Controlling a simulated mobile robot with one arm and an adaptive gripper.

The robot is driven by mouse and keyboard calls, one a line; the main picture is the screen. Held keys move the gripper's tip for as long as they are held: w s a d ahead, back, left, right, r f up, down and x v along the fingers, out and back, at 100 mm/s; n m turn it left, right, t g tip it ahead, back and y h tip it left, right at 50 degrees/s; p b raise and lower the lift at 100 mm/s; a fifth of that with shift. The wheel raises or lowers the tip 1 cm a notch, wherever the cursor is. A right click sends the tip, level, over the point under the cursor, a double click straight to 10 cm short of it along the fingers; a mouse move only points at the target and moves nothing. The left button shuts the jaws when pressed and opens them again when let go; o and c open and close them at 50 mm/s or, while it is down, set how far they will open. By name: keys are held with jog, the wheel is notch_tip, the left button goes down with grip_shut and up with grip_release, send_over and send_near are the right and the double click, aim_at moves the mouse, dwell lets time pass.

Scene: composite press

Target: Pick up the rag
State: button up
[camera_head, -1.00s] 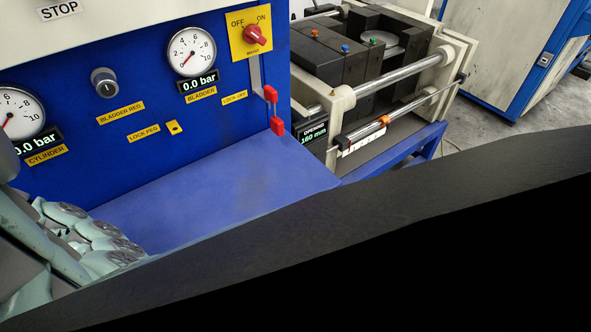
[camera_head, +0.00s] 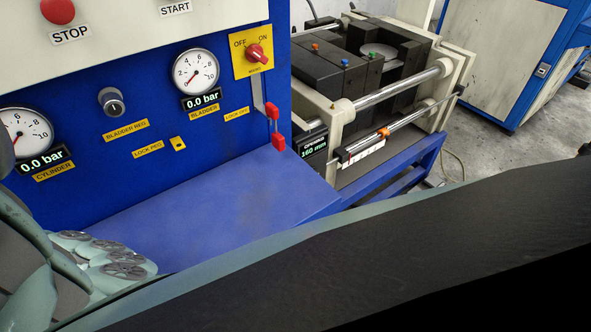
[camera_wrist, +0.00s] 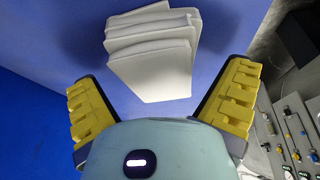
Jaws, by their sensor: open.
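The rag (camera_wrist: 152,62) is a white, folded stack of cloth lying on a blue surface (camera_wrist: 215,20) in the wrist view. My gripper (camera_wrist: 160,98) is open, with one yellow ridged finger pad on each side of the picture. The rag shows ahead of my gripper, between and beyond the two fingers, and nothing is held. Whether the fingers touch the rag cannot be told, but a gap shows on both sides. In the head view the rag and the fingers are not visible; my own arm hides much of the lower part.
A blue control panel with gauges (camera_head: 196,71), a red switch (camera_head: 257,54) and a red stop button (camera_head: 58,10) rises behind the blue shelf (camera_head: 230,195). A press mechanism (camera_head: 375,75) with metal rods stands to the right. A red-ended lever (camera_head: 276,128) is at the shelf's edge.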

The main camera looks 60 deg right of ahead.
jog(key=shift+d+f+b, duration=0.1)
jog(key=shift+f+b, duration=0.15)
jog(key=shift+b, duration=0.15)
dwell(0.4)
jog(key=c, duration=1.4)
jog(key=shift+r, duration=0.15)
notch_tip(320, 180, up, 4)
jog(key=p, duration=0.3)
jog(key=shift+w+r, duration=0.1)
jog(key=shift+r, duration=0.1)
jog(key=shift+s+a+r+p, duration=0.25)
jog(key=shift+s+p, duration=0.75)
jog(key=shift+s, duration=1.7)
jog(key=shift+s+a+r+p, duration=0.1)
jog(key=shift+s+a+p, duration=0.2)
jog(key=shift+s+p, duration=1.55)
jog(key=shift+s+a+r+p, duration=0.15)
jog(key=shift+s+a, duration=0.15)
jog(key=shift+s, duration=3.25)
